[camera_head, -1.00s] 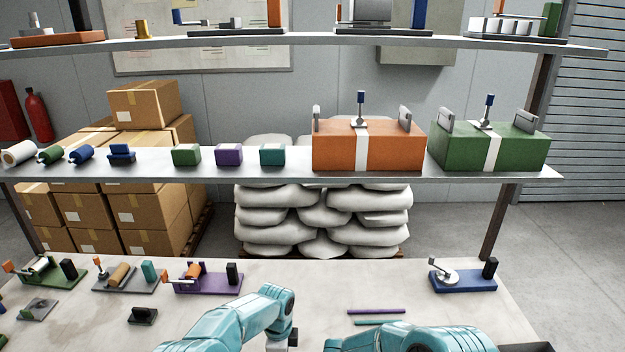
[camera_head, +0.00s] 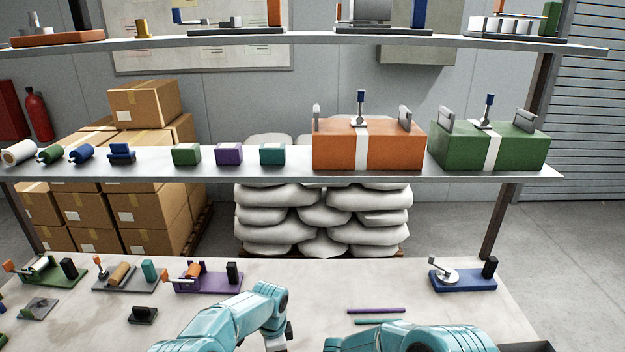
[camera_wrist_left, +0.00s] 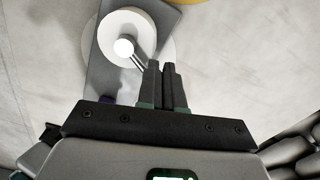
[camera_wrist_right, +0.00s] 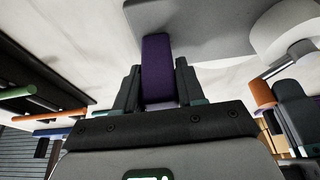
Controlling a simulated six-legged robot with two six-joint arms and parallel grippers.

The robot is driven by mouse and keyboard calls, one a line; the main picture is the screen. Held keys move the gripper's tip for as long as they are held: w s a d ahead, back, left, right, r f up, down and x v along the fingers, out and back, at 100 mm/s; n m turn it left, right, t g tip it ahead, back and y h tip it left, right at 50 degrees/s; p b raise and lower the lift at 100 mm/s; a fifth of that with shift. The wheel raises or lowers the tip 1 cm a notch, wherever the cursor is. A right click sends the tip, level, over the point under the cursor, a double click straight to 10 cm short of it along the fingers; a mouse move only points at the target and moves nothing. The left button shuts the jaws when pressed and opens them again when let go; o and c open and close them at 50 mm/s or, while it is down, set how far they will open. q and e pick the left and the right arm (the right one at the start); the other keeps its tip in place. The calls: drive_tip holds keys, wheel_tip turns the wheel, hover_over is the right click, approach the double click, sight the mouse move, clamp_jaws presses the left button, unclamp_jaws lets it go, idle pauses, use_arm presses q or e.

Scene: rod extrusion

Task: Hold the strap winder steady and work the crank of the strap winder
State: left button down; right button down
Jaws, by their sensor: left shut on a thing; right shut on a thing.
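The strap winder shows in the wrist views only. In the left wrist view it has a grey base plate (camera_wrist_left: 150,15), a white spool (camera_wrist_left: 127,38) and a thin metal crank arm (camera_wrist_left: 138,62). In the right wrist view my right gripper (camera_wrist_right: 158,75) is shut on a purple post (camera_wrist_right: 157,55) at the edge of the base plate. The spool (camera_wrist_right: 290,25) is at upper right there, with my left gripper's dark fingers (camera_wrist_right: 292,100) below it.
In the head view, purple and teal rods (camera_head: 376,311) lie on the table (camera_head: 320,275). A blue-based device (camera_head: 463,278) stands at right, several more at left. Orange (camera_head: 340,150) and green (camera_head: 520,150) boxes stand on the shelf above. Table behind my arms is mostly clear.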

use_arm(q)
drive_tip(key=shift+a+f+n, duration=0.25)
drive_tip(key=shift+a+n, duration=0.05)
drive_tip(key=shift+n, duration=0.5)
drive_tip(key=shift+a+n, duration=0.5)
drive_tip(key=shift+n, duration=0.5)
drive_tip(key=shift+r, duration=0.1)
drive_tip(key=shift+s+a+n, duration=0.1)
drive_tip(key=shift+a+n, duration=0.3)
drive_tip(key=shift+n, duration=0.6)
drive_tip(key=shift+s+a+n, duration=0.1)
drive_tip(key=shift+n, duration=0.2)
drive_tip(key=shift+s+a+n, duration=0.1)
drive_tip(key=shift+a+n, duration=0.15)
drive_tip(key=shift+n, duration=0.45)
